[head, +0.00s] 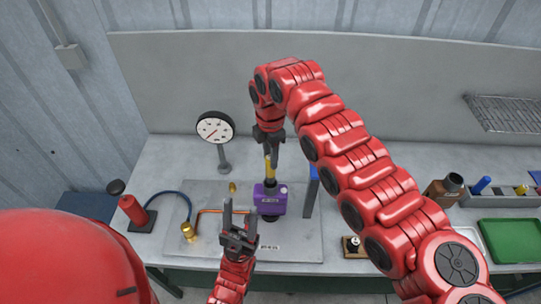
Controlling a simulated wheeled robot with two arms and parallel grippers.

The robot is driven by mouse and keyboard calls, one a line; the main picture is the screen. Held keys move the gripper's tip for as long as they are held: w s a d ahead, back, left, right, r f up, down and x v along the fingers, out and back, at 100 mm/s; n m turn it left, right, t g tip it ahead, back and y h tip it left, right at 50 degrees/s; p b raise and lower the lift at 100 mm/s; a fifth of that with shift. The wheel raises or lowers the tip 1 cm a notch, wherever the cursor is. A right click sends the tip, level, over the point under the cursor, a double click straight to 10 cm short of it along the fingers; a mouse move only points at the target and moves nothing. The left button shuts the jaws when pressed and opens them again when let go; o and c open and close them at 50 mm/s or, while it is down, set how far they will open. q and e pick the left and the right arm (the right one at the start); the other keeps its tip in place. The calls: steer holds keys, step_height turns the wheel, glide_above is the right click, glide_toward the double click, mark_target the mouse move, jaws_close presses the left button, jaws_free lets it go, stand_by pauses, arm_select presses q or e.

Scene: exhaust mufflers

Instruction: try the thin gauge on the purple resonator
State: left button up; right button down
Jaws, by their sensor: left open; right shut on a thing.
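The purple resonator (268,199) stands upright on the grey plate (303,228) in the middle of the bench. My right gripper (269,150) is above it, pointing down, shut on a slim yellow gauge (270,174). The gauge is roughly upright, and its lower end meets the top of the resonator in the picture; I cannot tell whether it is inside the opening. My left gripper (239,214) is open and empty, in front of and left of the resonator, with its fingers pointing away from me.
A round dial (214,128) stands behind the plate. A copper pipe (208,211) and brass fitting (188,233) lie left of the resonator, near a red cylinder (132,209). A green tray (510,240) and brown bottle (446,187) are far right.

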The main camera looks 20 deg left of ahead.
steer(key=shift+f+b, duration=1.6)
steer(key=shift+f, duration=0.25)
steer(key=shift+r, duration=0.2)
stand_by(1.1)
steer(key=shift+r, duration=1.1)
steer(key=shift+r+p, duration=0.65)
steer(key=shift+r, duration=1.6)
